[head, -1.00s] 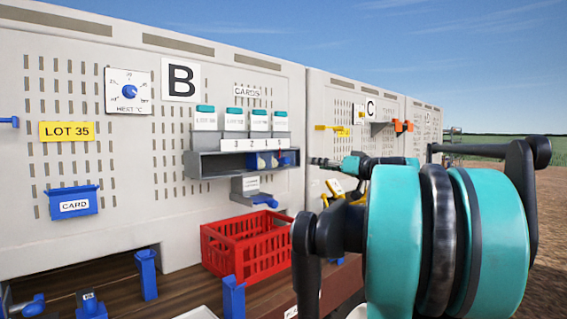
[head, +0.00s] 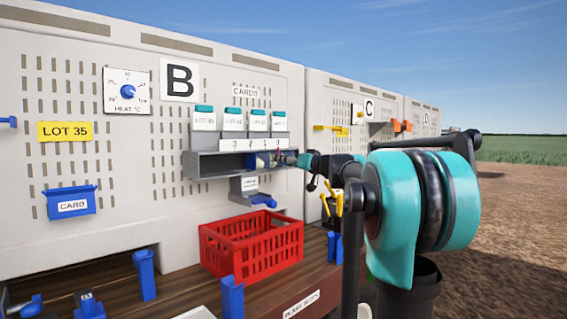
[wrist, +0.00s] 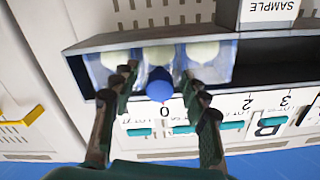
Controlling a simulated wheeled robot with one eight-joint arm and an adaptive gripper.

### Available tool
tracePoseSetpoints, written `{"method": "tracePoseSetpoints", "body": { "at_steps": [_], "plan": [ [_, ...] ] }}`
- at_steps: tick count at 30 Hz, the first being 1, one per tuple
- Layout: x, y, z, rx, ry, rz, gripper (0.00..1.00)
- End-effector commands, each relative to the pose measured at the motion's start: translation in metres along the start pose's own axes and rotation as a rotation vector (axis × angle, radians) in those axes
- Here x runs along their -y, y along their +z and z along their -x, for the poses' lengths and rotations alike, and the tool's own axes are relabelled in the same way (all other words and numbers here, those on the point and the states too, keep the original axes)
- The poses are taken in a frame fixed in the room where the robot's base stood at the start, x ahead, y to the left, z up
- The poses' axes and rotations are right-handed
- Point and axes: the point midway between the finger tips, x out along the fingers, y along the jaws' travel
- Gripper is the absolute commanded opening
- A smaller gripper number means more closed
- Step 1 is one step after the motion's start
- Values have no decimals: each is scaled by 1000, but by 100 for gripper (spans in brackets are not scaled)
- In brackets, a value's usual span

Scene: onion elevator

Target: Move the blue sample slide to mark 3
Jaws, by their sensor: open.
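The blue sample slide shows as a round blue knob (wrist: 160,84) in front of pale, see-through blocks in a grey trough in the wrist view. The knob stands by the mark 0 (wrist: 164,104). Mark 3 (wrist: 285,99) is further right along the same white strip. My gripper (wrist: 157,75) is open, one finger on each side of the knob; I cannot tell whether either touches it. In the head view my gripper (head: 297,160) is at the right end of the trough (head: 222,164) and partly hides the slide there.
Several teal-topped card boxes (head: 232,119) stand above the trough. A bracket with a blue handle (head: 264,201) sits just under it. A red crate (head: 252,247) rests on the wooden bench below. A SAMPLE-labelled part (wrist: 270,8) borders the trough in the wrist view.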

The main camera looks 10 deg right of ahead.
Motion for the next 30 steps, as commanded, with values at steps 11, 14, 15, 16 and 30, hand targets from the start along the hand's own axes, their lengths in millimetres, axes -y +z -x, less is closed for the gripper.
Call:
{"method": "tracePoseSetpoints", "body": {
  "at_steps": [11,14,15,16,30],
  "plan": [
    [0,0,-4,0,0,0,43],
    [0,0,-4,0,0,0,30],
    [0,0,-4,0,0,0,25],
    [0,0,-4,0,0,0,22],
    [1,0,-4,0,0,0,0]
  ]
}}
